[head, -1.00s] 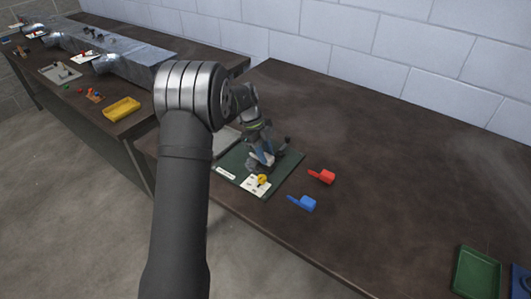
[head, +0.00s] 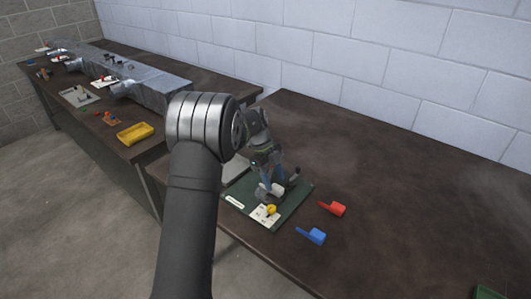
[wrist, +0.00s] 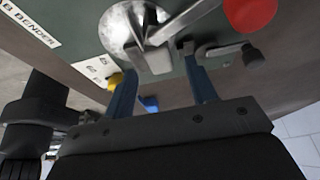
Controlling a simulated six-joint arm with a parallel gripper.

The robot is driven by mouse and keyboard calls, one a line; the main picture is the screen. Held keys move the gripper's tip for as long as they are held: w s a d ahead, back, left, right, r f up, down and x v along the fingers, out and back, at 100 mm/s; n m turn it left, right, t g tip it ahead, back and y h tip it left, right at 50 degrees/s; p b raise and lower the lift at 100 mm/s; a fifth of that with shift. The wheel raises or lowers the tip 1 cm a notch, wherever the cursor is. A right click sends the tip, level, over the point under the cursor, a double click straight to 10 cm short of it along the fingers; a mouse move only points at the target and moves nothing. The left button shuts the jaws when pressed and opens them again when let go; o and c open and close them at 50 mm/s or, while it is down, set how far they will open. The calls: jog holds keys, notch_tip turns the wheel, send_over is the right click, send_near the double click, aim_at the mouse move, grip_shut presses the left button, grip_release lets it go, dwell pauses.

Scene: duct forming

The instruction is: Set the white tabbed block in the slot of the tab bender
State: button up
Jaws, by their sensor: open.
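The tab bender's green base plate (head: 292,212) lies on the near left of the right-hand table, with a round metal disc (wrist: 122,28) on it. A pale block with a thin bar (wrist: 157,60), seemingly the white tabbed block, shows at the disc in the wrist view. It appears as a small white shape (head: 278,190) in the head view. I cannot tell whether it is fully seated in the slot. My gripper (wrist: 160,68) is open, its two blue fingers apart on either side of the block, with gaps visible. In the head view my arm hides part of the bender.
A red tabbed block (head: 335,209) and a blue one (head: 315,236) lie right of the plate. A yellow knob (head: 271,209) sits on a white card.

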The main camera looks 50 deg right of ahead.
jog(key=v, duration=1.5)
jog(key=x, duration=1.7)
jog(key=shift+f, duration=0.2)
jog(key=shift+r, duration=0.1)
